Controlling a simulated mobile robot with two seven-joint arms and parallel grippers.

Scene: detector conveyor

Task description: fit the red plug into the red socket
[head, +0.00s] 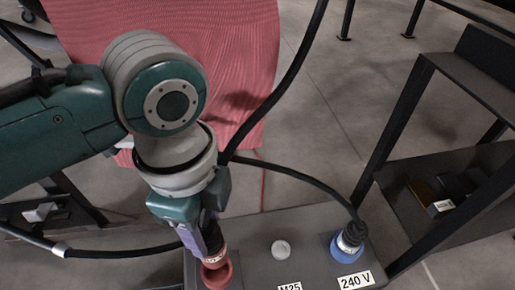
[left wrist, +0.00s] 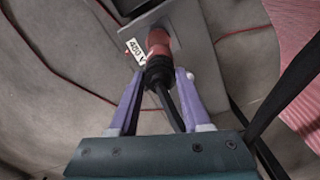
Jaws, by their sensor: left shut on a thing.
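The red plug (head: 213,257) has a red front end and a dark rear body with a black cable. My left gripper (head: 211,238), with purple fingers, is shut on the plug's dark body. The red socket (head: 217,277) is on the grey panel in the head view, right below the plug, which covers part of it. In the left wrist view the plug (left wrist: 158,42) points away from my left gripper (left wrist: 160,73), toward the panel. I cannot tell whether its end is inside the socket. My right gripper is not in view.
A blue plug (head: 347,245) with a black cable stands at the panel's right, by a 240 V label (head: 355,280). A small white round part (head: 281,249) lies between. A 400 V label (left wrist: 135,52) shows beside the red plug. A dark shelf (head: 440,195) stands right.

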